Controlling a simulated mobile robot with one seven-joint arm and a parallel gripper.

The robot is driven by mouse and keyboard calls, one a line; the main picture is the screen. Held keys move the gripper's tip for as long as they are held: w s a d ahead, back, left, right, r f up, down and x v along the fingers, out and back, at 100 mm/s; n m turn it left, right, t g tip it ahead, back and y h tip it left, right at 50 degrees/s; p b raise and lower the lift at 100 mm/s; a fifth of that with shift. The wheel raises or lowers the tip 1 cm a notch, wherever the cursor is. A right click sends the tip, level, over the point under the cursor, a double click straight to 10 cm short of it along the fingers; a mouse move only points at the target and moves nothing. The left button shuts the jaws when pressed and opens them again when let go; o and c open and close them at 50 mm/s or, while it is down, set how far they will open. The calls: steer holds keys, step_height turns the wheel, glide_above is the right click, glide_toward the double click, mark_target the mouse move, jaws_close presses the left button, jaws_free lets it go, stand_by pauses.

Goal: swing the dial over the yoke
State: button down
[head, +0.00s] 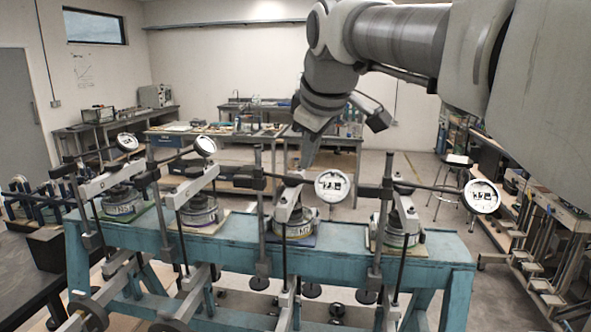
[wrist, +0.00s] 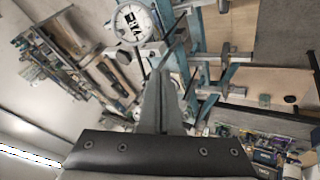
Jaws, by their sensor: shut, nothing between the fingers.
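Several lever frames stand on a teal bench (head: 235,250), each with a round white dial on a thin arm. The third dial from the left (head: 332,185) faces the head camera, just right of its grey yoke (head: 289,206). The far-right dial (head: 482,196) hangs out to the right of its yoke (head: 402,212). The two left dials (head: 127,142) (head: 205,146) show higher in the picture, tilted. My gripper (head: 308,163) is shut and empty, pointing down near the third frame. In the wrist view, my gripper (wrist: 161,78) is below and right of a dial (wrist: 133,25); which dial is unclear.
Labelled round cells (head: 298,230) sit under the yokes on coloured mats. Upright posts (head: 262,215) and rods stand close together around them. Weights (head: 312,290) hang below the bench. Workbenches stand behind, and shelving (head: 530,235) is at right.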

steer(key=w+f+p, duration=0.2)
steer(key=w+f, duration=0.6)
steer(key=w, duration=0.1)
steer(key=shift+w+d, duration=0.15)
steer(key=shift+w, duration=0.15)
steer(key=shift+w+d, duration=0.1)
steer(key=shift+d, duration=0.2)
